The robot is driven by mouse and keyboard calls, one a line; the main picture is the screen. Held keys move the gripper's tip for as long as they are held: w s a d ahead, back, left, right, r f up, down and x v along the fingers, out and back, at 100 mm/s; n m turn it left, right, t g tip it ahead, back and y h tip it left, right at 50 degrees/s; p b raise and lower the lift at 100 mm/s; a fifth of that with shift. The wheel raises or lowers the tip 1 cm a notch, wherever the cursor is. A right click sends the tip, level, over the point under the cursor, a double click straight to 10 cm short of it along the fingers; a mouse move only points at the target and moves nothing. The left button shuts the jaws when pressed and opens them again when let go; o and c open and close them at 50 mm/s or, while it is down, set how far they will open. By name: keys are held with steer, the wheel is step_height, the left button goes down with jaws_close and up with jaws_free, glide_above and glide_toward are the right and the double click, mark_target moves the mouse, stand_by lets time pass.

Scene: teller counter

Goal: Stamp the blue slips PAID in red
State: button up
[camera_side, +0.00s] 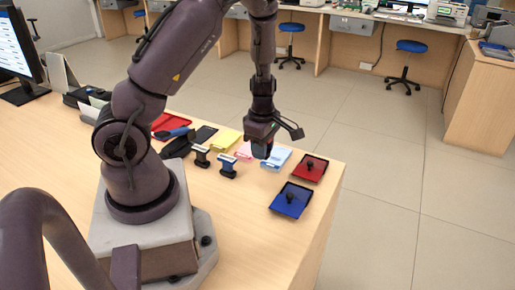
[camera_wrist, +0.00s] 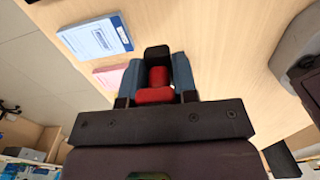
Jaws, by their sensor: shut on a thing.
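My gripper (camera_side: 262,151) is shut on a red stamp (camera_wrist: 157,78), whose red part shows between the fingers in the wrist view (camera_wrist: 158,68). In the side view the gripper hangs over the counter near the light blue slips (camera_side: 277,160), and the held stamp cannot be made out. The blue slips also show in the wrist view (camera_wrist: 95,37), with a small dark mark on the top one. The stamp's face is hidden.
A blue stamp (camera_side: 228,165) and a dark stamp (camera_side: 201,156) stand left of the gripper.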

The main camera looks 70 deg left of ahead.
steer(key=shift+m, duration=0.3)
steer(key=w+a, duration=0.1)
steer(key=w, duration=0.3)
steer(key=w+a+f, duration=0.1)
steer(key=w, duration=0.6)
steer(key=shift+w+a+f, duration=0.3)
steer(key=shift+a+f, duration=0.1)
glide_toward(316, 163)
steer(key=shift+w, duration=0.1)
steer(key=shift+f+n, duration=0.2)
steer(key=shift+n, duration=0.2)
steer(key=shift+f, duration=2.85)
steer(key=shift+s+f, duration=0.2)
steer(key=shift+f, duration=0.4)
steer(key=shift+r, duration=3.05)
